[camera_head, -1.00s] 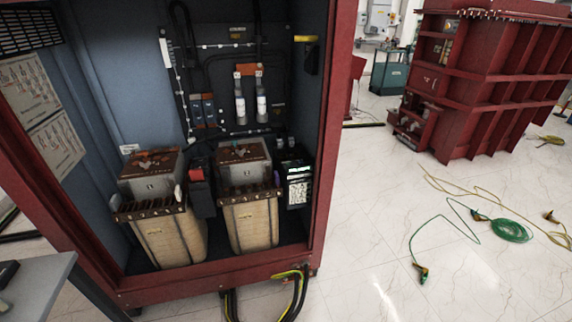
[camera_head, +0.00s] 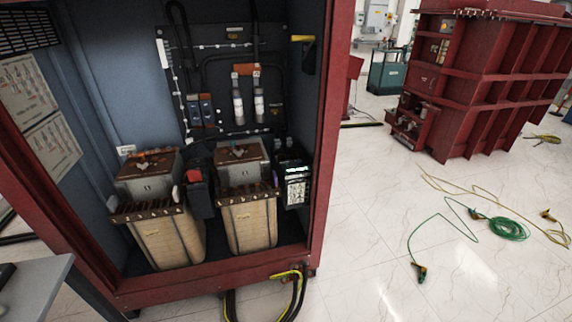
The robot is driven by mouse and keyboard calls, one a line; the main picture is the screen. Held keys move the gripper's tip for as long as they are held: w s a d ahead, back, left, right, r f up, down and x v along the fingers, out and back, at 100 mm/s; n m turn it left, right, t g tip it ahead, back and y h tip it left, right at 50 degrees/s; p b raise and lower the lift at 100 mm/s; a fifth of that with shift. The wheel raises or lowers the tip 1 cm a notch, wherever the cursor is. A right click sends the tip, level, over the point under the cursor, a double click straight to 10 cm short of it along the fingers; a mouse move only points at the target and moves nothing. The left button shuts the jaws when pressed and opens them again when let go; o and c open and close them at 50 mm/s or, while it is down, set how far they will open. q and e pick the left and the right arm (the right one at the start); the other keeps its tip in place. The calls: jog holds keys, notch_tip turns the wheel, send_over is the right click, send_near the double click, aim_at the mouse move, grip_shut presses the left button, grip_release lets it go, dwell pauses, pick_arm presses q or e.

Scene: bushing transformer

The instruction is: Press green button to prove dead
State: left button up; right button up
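A red-framed cabinet (camera_head: 330,130) stands open in front of me. Inside, two box-shaped units with grey tops and tan lower bodies stand side by side, a left one (camera_head: 165,240) and a right one (camera_head: 248,228). A black device (camera_head: 293,180) with a lit greenish display and a light panel is at the right inside wall. A dark part with a red top (camera_head: 196,178) sits between the two units. I cannot make out a green button at this size. Neither of my grippers is in view.
A grey table corner (camera_head: 38,290) is at the lower left. Yellow-black cables (camera_head: 290,290) come out below the cabinet. Green cable (camera_head: 510,229) and yellow cable lie on the white floor at right. A large red finned tank (camera_head: 490,80) stands behind.

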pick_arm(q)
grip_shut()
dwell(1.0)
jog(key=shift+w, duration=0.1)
